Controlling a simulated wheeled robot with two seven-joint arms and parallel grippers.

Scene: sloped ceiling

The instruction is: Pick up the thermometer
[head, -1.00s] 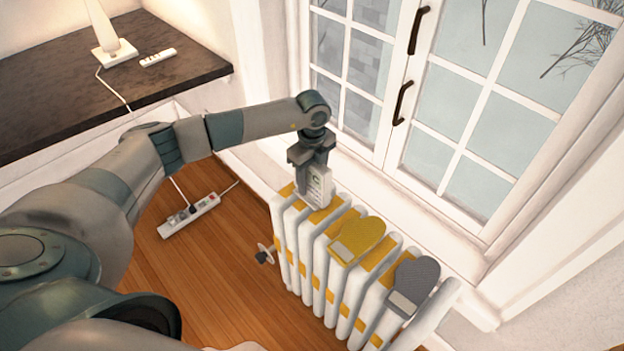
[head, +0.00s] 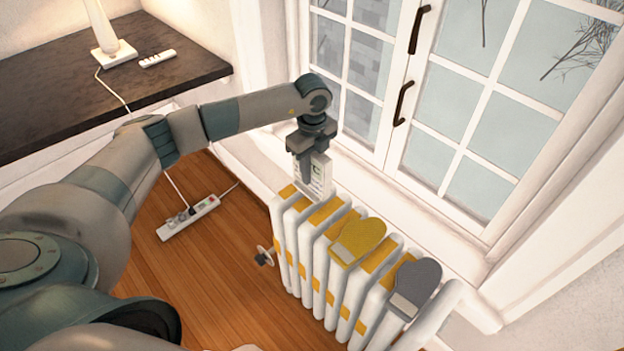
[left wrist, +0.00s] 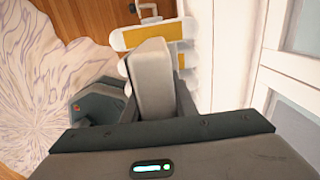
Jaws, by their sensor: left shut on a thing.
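The thermometer (head: 321,176) is a flat, whitish device with a small display, held upright at the far left end of the white radiator (head: 344,297). My left gripper (head: 312,176) points down and is shut on its upper part; the fingers cover some of its face. In the left wrist view the thermometer (left wrist: 151,77) is a pale grey block between the fingers, with the radiator (left wrist: 125,39) beyond it. I cannot tell whether its lower edge clears the radiator top. My right gripper is not in view.
A yellow mitten (head: 360,240) and a grey mitten (head: 417,283) lie on the radiator. A window (head: 440,110) stands close behind. A power strip (head: 190,217) is on the wooden floor. A dark shelf (head: 90,90) at the left bears a lamp (head: 108,40) and a small white object (head: 158,58).

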